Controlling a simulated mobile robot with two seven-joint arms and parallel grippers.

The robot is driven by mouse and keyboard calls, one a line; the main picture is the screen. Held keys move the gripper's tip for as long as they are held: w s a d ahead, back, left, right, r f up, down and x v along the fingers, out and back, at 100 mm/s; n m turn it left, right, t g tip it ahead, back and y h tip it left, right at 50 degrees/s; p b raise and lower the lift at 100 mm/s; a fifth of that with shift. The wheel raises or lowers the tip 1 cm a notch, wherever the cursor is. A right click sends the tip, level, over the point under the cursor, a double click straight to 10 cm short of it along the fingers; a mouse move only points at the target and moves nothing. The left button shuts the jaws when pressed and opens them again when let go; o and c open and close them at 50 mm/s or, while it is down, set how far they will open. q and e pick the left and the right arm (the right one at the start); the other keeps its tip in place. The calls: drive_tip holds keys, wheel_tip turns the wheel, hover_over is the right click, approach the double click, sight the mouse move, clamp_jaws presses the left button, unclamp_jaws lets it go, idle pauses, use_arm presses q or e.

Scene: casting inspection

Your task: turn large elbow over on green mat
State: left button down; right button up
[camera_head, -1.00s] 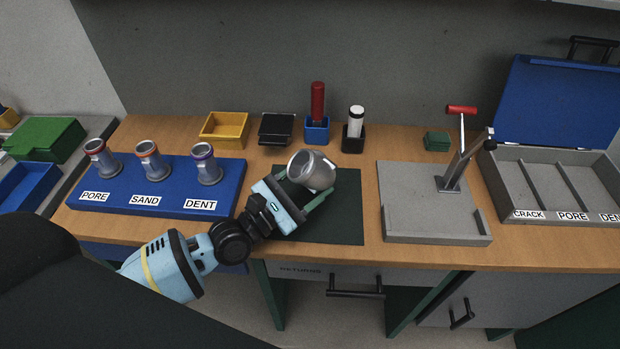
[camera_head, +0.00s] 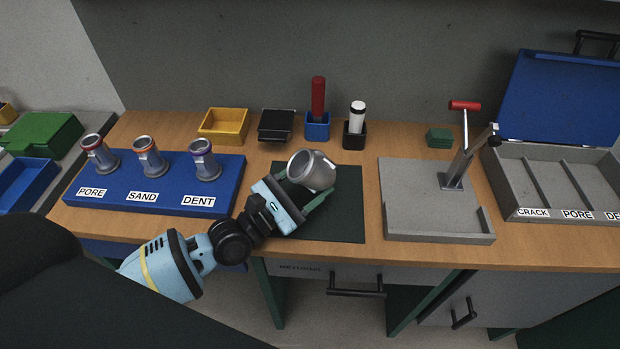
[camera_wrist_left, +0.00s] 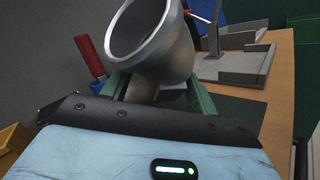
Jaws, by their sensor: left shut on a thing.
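The large elbow (camera_head: 312,170) is a grey metal pipe bend with a wide round open mouth. It is over the dark green mat (camera_head: 335,226), tilted, with its mouth facing up and to the left in the head view. My left gripper (camera_head: 307,200) is shut on the elbow, its green fingers on either side of it. In the left wrist view the elbow (camera_wrist_left: 155,45) stands up between the fingers, its mouth toward the upper left. I cannot tell whether the elbow touches the mat. My right gripper is not in view.
A blue stand (camera_head: 150,196) with several sample pipes is left of the mat. A grey fixture (camera_head: 430,215) with a red-handled lever is right of it. A yellow bin (camera_head: 224,126), black scale-like box (camera_head: 276,126) and marker holders (camera_head: 317,131) stand behind.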

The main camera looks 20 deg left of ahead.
use_arm(q)
drive_tip(key=shift+r, duration=0.1)
idle(0.5)
drive_tip(key=shift+c, duration=1.6)
unclamp_jaws()
drive_tip(key=shift+f, duration=0.25)
drive_tip(key=b+v, duration=0.1)
drive_tip(key=v, duration=0.5)
drive_tip(key=shift+s+a+b, duration=0.2)
drive_tip(key=shift+s+b, duration=0.1)
drive_tip(key=shift+s+a, duration=0.25)
drive_tip(key=shift+s, duration=0.25)
drive_tip(key=shift+s+f, duration=0.1)
